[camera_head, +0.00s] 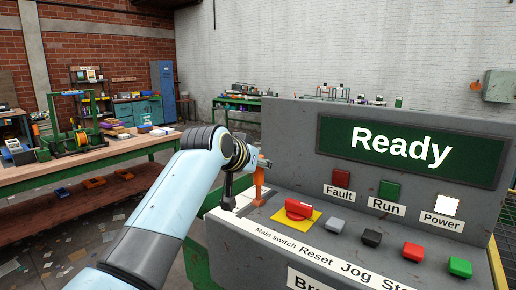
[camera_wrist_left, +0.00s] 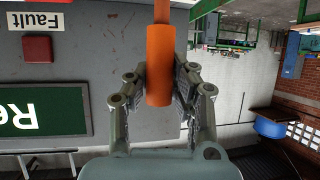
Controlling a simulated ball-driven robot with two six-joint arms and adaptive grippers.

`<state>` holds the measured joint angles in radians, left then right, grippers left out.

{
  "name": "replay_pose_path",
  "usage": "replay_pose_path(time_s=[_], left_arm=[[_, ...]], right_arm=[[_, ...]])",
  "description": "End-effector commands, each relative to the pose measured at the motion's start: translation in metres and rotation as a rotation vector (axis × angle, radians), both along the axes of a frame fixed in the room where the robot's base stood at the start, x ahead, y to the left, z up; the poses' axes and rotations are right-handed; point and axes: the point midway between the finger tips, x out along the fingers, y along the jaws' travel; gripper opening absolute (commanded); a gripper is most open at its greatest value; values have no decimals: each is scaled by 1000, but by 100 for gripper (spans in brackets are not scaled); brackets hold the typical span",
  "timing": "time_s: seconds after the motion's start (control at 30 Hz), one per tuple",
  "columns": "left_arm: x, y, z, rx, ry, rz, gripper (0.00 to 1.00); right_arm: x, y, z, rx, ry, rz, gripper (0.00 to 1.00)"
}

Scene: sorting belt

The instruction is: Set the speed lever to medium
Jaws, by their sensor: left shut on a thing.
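The speed lever shows as an upright orange handle (camera_head: 259,184) at the left end of the grey control console in the head view. In the left wrist view, which is upside down, the orange handle (camera_wrist_left: 159,45) runs between the fingers. My left gripper (camera_wrist_left: 160,88) is shut on this handle, one finger on each side. In the head view my left gripper (camera_head: 262,162) is at the handle's top, partly hidden by my wrist. The lever's scale and position marks are not readable. My right gripper is not in view.
The console (camera_head: 285,135) has a green "Ready" screen (camera_head: 408,151), a red main switch (camera_head: 299,209) on a yellow plate, and several push buttons along its front. The power lamp (camera_head: 447,206) is white. A workbench (camera_head: 95,170) with tools stands at the left.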

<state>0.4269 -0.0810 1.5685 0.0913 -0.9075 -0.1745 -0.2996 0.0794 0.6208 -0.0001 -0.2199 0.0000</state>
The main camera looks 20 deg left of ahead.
Motion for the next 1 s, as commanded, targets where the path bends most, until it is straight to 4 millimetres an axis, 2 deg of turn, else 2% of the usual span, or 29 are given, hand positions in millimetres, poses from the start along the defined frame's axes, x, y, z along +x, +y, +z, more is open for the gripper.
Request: replay_pose_path(time_s=[0.37, 0.4, 0.57, 0.87, 1.0], left_arm=[[0, -1, 1, -2, 6, -1, 0], [0, -1, 1, 0, 6, 0, 25], [0, -1, 0, 1, 7, -1, 46], [-1, 0, 1, 2, 8, 0, 48], [-12, 2, 6, 2, 7, 0, 48]], right_arm=[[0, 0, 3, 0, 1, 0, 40], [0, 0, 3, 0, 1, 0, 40], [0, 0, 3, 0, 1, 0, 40], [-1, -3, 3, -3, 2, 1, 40], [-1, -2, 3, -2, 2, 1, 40]])
